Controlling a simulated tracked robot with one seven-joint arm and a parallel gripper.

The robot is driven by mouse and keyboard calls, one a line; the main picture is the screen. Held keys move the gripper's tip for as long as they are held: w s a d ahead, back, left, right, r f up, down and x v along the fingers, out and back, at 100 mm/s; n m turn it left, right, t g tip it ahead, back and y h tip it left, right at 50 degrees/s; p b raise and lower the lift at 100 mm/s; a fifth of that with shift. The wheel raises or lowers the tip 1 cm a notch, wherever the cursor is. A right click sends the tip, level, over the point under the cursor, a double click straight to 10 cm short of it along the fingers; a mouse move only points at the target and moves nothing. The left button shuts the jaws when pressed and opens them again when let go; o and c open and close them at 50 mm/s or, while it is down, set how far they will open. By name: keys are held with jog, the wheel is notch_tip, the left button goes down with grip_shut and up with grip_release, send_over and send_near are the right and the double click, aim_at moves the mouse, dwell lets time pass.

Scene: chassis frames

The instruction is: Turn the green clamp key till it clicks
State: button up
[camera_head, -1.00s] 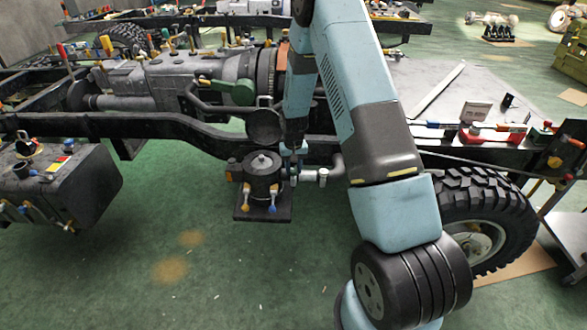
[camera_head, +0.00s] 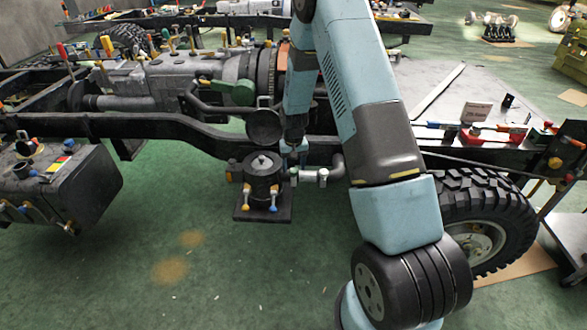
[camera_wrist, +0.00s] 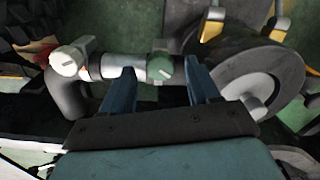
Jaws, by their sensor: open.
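The green clamp key (camera_wrist: 159,68) sits on a grey pipe in the wrist view, with a pale slot mark on its face. It lies between the tips of my gripper's (camera_wrist: 161,74) two blue fingers, which stand apart with a gap on each side of it. I cannot tell whether either finger touches it. In the head view my gripper (camera_head: 293,158) is small, just above the pipe beside the black canister (camera_head: 262,187), and the green key (camera_head: 294,171) is partly hidden there.
A white key (camera_wrist: 66,60) sits further left on the same pipe in the wrist view. The canister's round lid (camera_wrist: 262,78) is close to the right finger. A dark frame rail (camera_head: 200,133) runs behind the canister. The green floor in front is clear.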

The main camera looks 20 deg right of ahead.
aim_at(294, 170)
notch_tip(294, 170, up, 12)
jog(key=shift+r, duration=0.15)
dwell(0.5)
